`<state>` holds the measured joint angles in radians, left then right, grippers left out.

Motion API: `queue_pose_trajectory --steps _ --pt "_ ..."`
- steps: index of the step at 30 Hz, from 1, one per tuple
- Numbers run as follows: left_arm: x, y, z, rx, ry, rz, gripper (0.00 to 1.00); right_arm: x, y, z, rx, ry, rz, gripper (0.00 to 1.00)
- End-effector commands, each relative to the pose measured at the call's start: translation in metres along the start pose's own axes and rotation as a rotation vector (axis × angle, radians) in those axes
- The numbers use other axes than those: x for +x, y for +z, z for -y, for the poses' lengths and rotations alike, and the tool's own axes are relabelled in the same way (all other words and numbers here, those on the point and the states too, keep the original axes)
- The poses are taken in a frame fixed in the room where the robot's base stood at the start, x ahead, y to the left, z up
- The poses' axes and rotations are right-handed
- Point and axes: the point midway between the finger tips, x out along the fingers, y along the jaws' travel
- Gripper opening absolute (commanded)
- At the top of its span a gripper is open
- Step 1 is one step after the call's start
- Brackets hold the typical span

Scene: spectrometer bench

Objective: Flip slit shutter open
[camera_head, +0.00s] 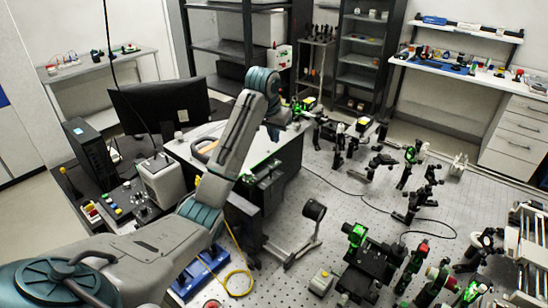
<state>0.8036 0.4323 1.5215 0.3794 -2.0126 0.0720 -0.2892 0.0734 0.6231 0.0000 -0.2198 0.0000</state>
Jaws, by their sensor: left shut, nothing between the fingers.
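My left arm reaches from the lower left across the picture, over a large pale-topped box (285,150) with dark sides. My left gripper (306,114) is past the wrist at the far end of this box, small and partly hidden by the wrist. It is shut with nothing held. I cannot make out the slit shutter. It may be hidden behind my wrist or too small to tell, so I cannot say whether the gripper touches it. My right gripper is not in view.
A perforated optical table (335,195) carries several black optics mounts to the right and front. A black monitor (160,105) stands at the left. A yellow cable (238,272) and a blue base (200,272) lie at the front. Dark shelves (362,60) stand behind.

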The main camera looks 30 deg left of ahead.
Motion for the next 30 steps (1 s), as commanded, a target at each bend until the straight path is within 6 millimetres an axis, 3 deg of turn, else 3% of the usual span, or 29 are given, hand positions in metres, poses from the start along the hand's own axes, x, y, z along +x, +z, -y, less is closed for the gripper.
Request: queue_pose_trajectory --steps 6,11,19,23,30 --pt "0.000 0.000 0.000 0.001 0.000 -0.001 0.00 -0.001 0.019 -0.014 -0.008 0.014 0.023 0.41" --pt "0.005 0.001 0.000 0.001 0.000 -0.001 0.00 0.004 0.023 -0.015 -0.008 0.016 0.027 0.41" --pt "0.033 0.002 0.000 0.002 0.000 -0.003 0.00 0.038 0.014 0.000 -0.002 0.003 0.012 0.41" --pt "0.053 0.000 0.000 0.001 -0.001 0.004 0.00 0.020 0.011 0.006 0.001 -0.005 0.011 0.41" --pt "0.098 0.001 0.001 0.002 -0.002 0.001 0.00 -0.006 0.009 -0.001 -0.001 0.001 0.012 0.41"
